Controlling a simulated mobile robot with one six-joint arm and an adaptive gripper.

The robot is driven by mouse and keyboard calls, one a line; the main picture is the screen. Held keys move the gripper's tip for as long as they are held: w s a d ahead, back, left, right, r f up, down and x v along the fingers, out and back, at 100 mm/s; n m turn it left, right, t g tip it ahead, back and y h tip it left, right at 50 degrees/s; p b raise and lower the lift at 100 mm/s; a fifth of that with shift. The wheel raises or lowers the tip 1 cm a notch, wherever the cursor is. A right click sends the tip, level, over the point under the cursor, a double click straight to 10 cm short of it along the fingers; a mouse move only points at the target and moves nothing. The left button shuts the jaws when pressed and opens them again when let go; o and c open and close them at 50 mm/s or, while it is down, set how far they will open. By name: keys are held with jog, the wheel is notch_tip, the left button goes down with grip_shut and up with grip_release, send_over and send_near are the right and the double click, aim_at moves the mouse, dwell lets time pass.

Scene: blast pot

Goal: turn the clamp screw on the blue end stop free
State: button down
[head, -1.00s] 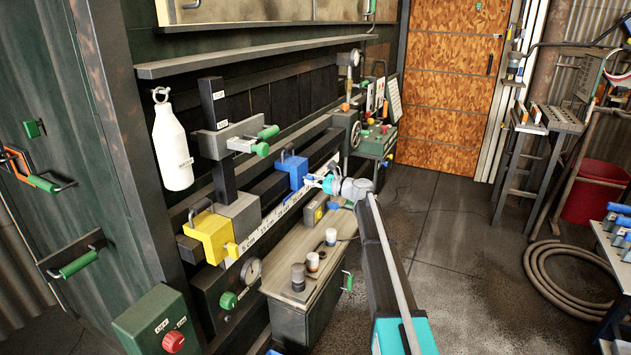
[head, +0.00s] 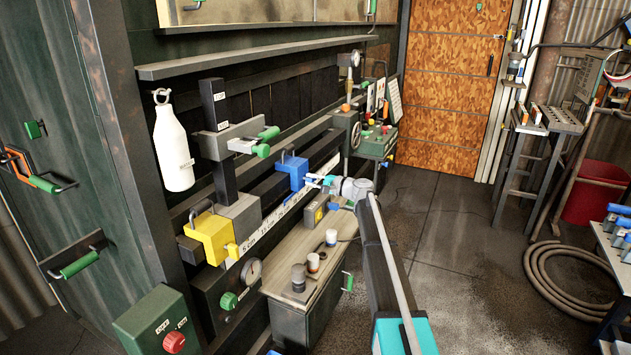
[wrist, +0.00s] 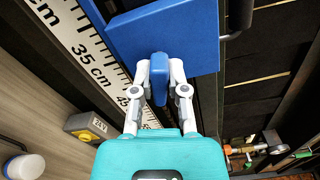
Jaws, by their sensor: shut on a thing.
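The blue end stop (head: 292,168) sits on the rail of the dark bench frame, beside the white ruler strip. In the wrist view it is a large blue block (wrist: 170,38) with a black handle at its right. Its clamp screw (wrist: 158,88) shows a blue flat head sticking out toward me. My gripper (wrist: 160,66) has one finger on each side of that head and is shut on it. In the head view my gripper (head: 322,181) is small, just right of the end stop, and hides the screw.
A yellow stop (head: 208,238) sits nearer on the same rail. A white bottle (head: 173,148) hangs on the left. The floor to the right is clear up to a coiled hose (head: 560,275).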

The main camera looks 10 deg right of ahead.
jog(key=shift+a+n, duration=0.1)
jog(key=shift+n, duration=1.4)
jog(key=c, duration=0.6)
grip_release()
jog(key=shift+c, duration=0.2)
jog(key=v, duration=1.2)
